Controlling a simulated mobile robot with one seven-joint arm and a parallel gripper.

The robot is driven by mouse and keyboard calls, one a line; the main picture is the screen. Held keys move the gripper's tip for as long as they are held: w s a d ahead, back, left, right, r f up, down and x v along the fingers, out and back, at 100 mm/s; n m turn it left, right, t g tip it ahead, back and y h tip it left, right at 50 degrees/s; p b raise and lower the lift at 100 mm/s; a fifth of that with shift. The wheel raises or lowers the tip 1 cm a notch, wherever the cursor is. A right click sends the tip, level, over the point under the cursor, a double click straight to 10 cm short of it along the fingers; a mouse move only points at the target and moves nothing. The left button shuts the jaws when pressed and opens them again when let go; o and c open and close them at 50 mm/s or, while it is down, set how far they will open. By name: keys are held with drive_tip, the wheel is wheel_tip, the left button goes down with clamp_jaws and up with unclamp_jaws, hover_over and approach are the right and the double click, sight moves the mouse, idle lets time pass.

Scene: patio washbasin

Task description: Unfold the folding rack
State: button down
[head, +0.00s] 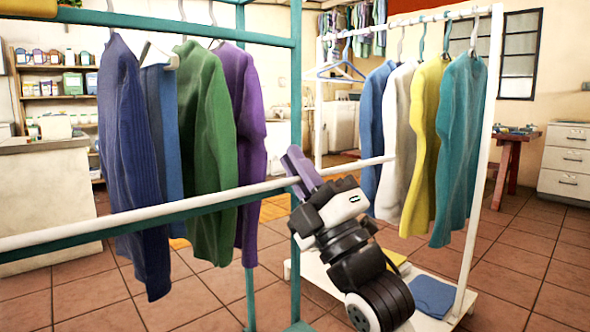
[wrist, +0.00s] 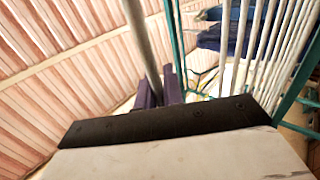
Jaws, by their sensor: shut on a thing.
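The folding rack has a teal frame (head: 296,110) with a long white bar (head: 60,231) running across the front, above a teal rail. My gripper (head: 303,172), with purple fingers, is shut on this white bar near its right part. The bar's right end sticks out past the fingers. In the wrist view, my gripper (wrist: 159,92) has a finger on each side of the pale bar (wrist: 142,45). Several parallel white bars (wrist: 255,55) and a teal post (wrist: 175,45) show to the right there. The fingertips' exact contact is partly hidden.
A blue knit sweater (head: 135,150), a green one (head: 205,150) and other clothes hang behind the bar. A white clothes rack (head: 485,150) with several garments and a base shelf stands close behind my arm on the right. A counter (head: 50,195) is at the left. Tiled floor is open at the lower right.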

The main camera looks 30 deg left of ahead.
drive_tip(key=shift+s+d+r+t, duration=0.1)
drive_tip(key=shift+s+d+t, duration=0.05)
drive_tip(key=shift+d+t, duration=0.2)
drive_tip(key=c, duration=1.8)
unclamp_jaws()
drive_tip(key=shift+d, duration=0.1)
